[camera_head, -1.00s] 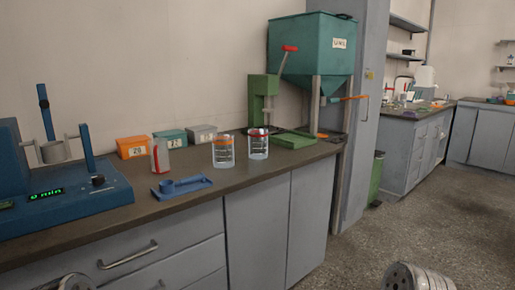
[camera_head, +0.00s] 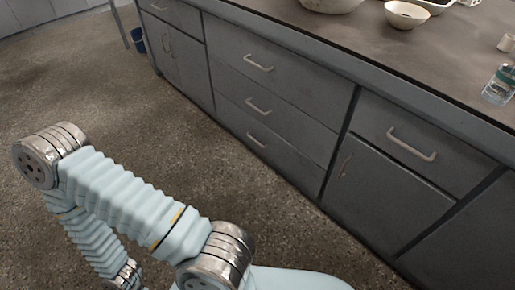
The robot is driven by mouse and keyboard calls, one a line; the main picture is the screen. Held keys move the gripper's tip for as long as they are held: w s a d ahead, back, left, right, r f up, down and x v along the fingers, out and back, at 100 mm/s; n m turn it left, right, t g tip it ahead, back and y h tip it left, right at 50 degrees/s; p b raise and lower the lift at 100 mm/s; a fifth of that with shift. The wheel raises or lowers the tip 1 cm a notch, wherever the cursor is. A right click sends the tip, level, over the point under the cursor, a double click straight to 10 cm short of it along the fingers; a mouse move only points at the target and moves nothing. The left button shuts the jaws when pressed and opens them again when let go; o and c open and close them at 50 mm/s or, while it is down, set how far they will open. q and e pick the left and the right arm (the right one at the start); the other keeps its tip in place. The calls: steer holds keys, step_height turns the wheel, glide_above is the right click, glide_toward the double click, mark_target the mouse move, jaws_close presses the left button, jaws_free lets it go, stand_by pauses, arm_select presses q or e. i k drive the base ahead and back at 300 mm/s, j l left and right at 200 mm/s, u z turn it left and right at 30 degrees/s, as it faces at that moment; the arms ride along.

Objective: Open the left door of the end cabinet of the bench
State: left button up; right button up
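The bench (camera_head: 300,110) runs diagonally across the view with its grey front facing me. The cabinet at its far left end has a left door (camera_head: 154,43) and a right door (camera_head: 191,70) under a drawer. Both doors look shut, with small upright handles (camera_head: 168,44) near their meeting edges. One of my arms, pale blue with metal joints, comes up at the lower left, over the floor and apart from the bench. Neither gripper is in view.
Several drawers with bar handles (camera_head: 258,64) and another door (camera_head: 375,180) fill the front. A blue bucket (camera_head: 138,40) stands beyond the bench's far end. Bowls (camera_head: 407,14) and a glass jar (camera_head: 498,86) sit on top. The speckled floor (camera_head: 90,90) before the end cabinet is clear.

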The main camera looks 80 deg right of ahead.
mark_target(474, 249)
steer(key=z, duration=5.1)
